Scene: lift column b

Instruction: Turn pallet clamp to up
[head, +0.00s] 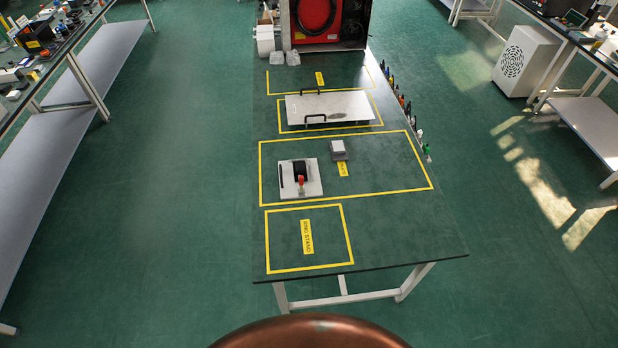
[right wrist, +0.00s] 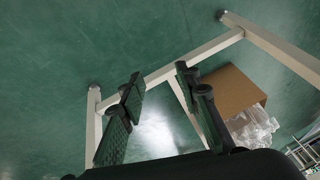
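A pallet clamp (head: 312,185), as far as I can tell, is the light square plate with a black block and a small red-tipped lever. It lies on the dark green table (head: 400,235), in the left part of a yellow-taped rectangle. The red tip is on the near side of the black block; the lever's exact angle is too small to tell. My right gripper (right wrist: 160,76) shows only in the right wrist view. Its two fingers are apart with nothing between them, over the floor and table legs. My left gripper is in neither view.
A small grey box (head: 338,148) stands right behind the plate. Farther back lie a silver plate with black handles (head: 345,107) and a red machine (head: 345,20). Small coloured items line the right edge. The taped front area (head: 285,250) is empty. A cardboard box (right wrist: 232,90) sits low.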

